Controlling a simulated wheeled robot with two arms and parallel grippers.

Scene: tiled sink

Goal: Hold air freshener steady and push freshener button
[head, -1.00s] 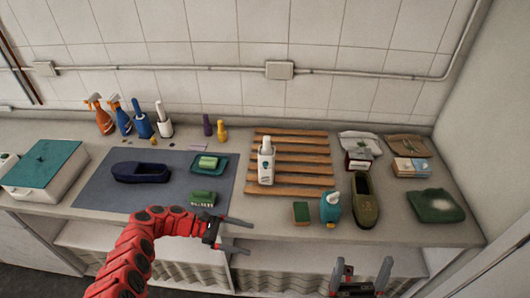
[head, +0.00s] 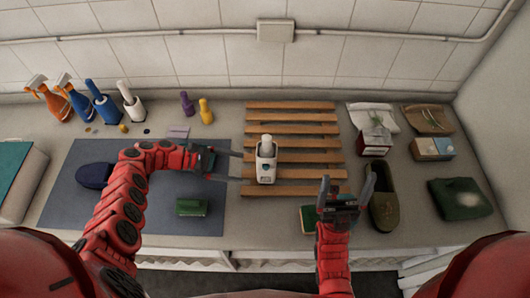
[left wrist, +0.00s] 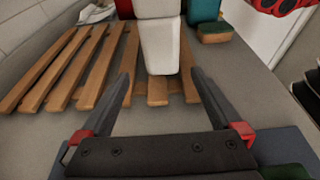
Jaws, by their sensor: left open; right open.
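The air freshener, a white bottle (head: 266,165) with a dark label, stands upright on the wooden slatted rack (head: 290,143) in the head view. My left gripper (head: 241,167) is open just left of it, its fingers pointing toward it. In the left wrist view the white bottle (left wrist: 160,47) shows ahead, between the lines of the two open fingers (left wrist: 161,75); I cannot tell whether they touch it. My right gripper (head: 347,182) is open and empty, to the lower right of the bottle, with fingers pointing up in the picture.
A green sponge (head: 307,217) lies beside my right gripper, with an olive shoe-shaped item (head: 383,205) to its right. The teal bottle (left wrist: 204,10) shows only in the left wrist view. Spray bottles (head: 50,102) stand back left. A grey-blue mat (head: 180,222) lies under my left arm.

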